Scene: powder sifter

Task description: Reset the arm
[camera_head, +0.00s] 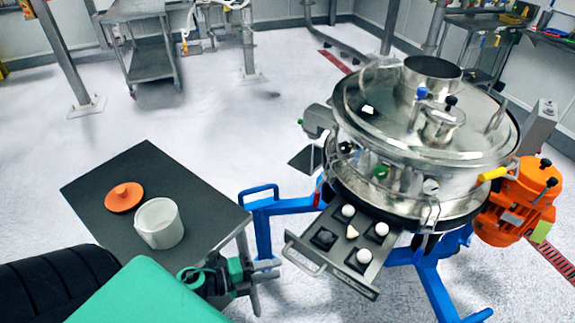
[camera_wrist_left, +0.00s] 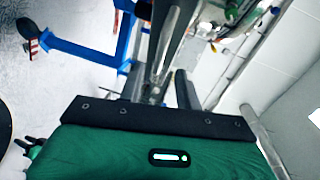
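My left gripper (camera_head: 268,270) is at the lower middle of the head view, at the end of my green arm. It is beside the right front edge of the dark side table (camera_head: 95,195), near its metal leg. Its two dark fingers stand apart in the left wrist view (camera_wrist_left: 158,86), with a metal post showing between them. I see nothing held, though the fingertips are small and partly hidden. My right gripper is not in view.
A white cup (camera_head: 158,224) and an orange lid (camera_head: 123,197) lie on the table. Right of the gripper, the steel sifter (camera_head: 425,150) has a tray (camera_head: 325,262) pulled out, with several white knobs. Its blue frame (camera_head: 280,206) and orange motor (camera_head: 518,205) flank it. Open floor lies behind.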

